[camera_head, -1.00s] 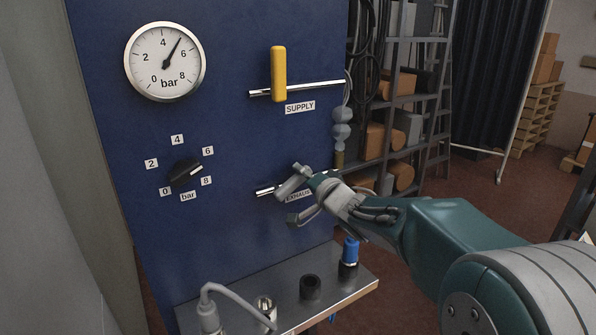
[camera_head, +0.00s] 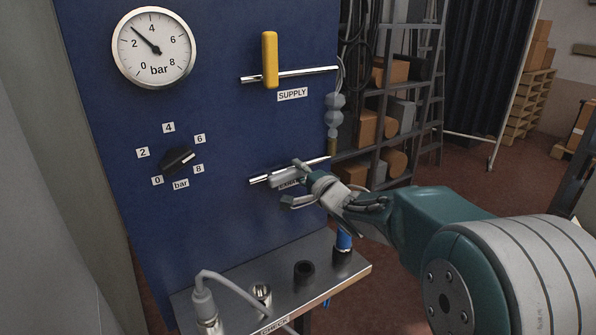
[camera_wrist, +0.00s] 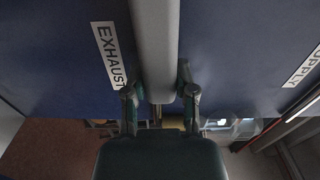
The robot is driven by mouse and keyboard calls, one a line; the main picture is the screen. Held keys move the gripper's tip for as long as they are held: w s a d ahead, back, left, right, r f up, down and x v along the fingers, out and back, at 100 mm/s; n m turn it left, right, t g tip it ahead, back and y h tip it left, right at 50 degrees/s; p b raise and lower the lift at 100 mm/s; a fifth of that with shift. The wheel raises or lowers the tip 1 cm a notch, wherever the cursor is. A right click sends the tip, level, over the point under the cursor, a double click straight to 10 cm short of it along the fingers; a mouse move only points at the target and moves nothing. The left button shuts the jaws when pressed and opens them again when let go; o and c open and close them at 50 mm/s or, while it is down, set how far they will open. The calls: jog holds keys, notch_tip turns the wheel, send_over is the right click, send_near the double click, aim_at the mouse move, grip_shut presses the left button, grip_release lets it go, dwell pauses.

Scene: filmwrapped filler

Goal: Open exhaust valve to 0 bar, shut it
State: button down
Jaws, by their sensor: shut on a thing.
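The exhaust valve's grey handle (camera_head: 286,180) lies roughly along its pipe (camera_head: 260,180) on the blue panel. My gripper (camera_head: 296,184) is shut on the handle. In the wrist view a thick grey bar (camera_wrist: 155,45) runs between the two fingers of my gripper (camera_wrist: 160,92), parallel to the EXHAUST label (camera_wrist: 109,54). In the head view my fingers cover part of that label. The round gauge (camera_head: 154,48) has its needle between 2 and 4 bar, near 3.
The yellow supply handle (camera_head: 270,60) stands upright across its pipe above. A black dial knob (camera_head: 178,160) sits at left. Below, a metal shelf (camera_head: 330,276) carries a black socket (camera_head: 304,273), a blue-topped fitting (camera_head: 343,240) and a grey hose (camera_head: 235,284).

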jog(key=shift+d+f, duration=0.1)
jog(key=shift+f, duration=0.05)
jog(key=shift+c, duration=2)
grip_release()
jog(key=shift+w, duration=0.1)
jog(key=v, duration=1.2)
